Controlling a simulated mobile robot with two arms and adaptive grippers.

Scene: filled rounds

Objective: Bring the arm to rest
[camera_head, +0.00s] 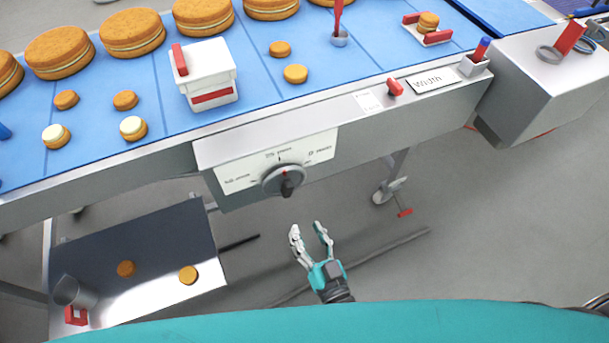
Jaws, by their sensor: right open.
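My right gripper (311,243) is open and empty, with its two fingers apart and pointing up in the picture. It hangs over the grey floor, in front of the machine's front panel and below the black dial (286,180). It appears apart from the dial and from everything else. My left gripper is not in the head view.
A blue conveyor (260,76) carries several sandwich rounds (60,52) and a white tub (208,75). A metal tray (140,235) with two small rounds lies at lower left. A grey box (540,85) stands at right. Open floor (480,230) lies at lower right.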

